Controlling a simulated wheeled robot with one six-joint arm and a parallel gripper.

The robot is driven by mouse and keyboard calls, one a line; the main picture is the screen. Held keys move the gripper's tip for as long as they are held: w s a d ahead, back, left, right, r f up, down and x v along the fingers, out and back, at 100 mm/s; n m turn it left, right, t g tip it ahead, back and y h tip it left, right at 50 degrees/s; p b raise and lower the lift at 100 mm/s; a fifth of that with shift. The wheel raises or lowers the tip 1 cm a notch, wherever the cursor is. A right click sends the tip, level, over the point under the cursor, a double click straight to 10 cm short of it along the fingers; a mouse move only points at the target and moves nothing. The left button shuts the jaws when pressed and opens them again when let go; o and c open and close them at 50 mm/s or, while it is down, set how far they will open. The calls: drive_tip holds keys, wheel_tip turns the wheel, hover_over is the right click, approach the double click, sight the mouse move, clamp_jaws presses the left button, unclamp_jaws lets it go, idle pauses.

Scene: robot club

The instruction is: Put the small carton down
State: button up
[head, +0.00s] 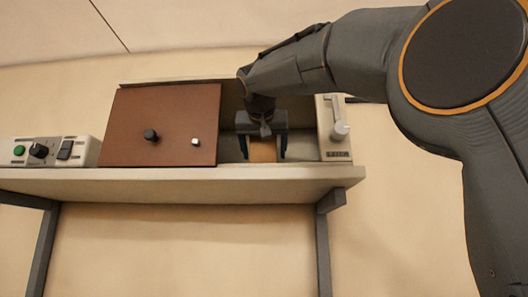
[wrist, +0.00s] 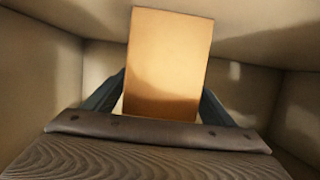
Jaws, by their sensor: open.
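The small carton (head: 263,150) is a plain orange-brown box inside an open compartment on the wall shelf. In the wrist view the carton (wrist: 167,62) stands between the two fingers, in the middle of the compartment. My gripper (head: 264,152) reaches into the compartment, with one finger on each side of the carton. In the wrist view my gripper (wrist: 164,92) is open. The carton's lower end is hidden behind the gripper body in the wrist view. I cannot tell whether a finger touches it.
A brown sliding panel (head: 125,120) with a dark knob covers the compartment's left part. A lever unit (head: 335,128) borders the opening on the right. A control box (head: 45,151) sits at the shelf's (head: 180,184) left end. Compartment walls (wrist: 40,62) close in around the gripper.

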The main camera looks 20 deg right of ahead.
drive_tip(key=shift+r, duration=0.2)
drive_tip(key=b+v, duration=0.3)
drive_tip(key=v, duration=0.9)
drive_tip(key=shift+s+f, duration=0.1)
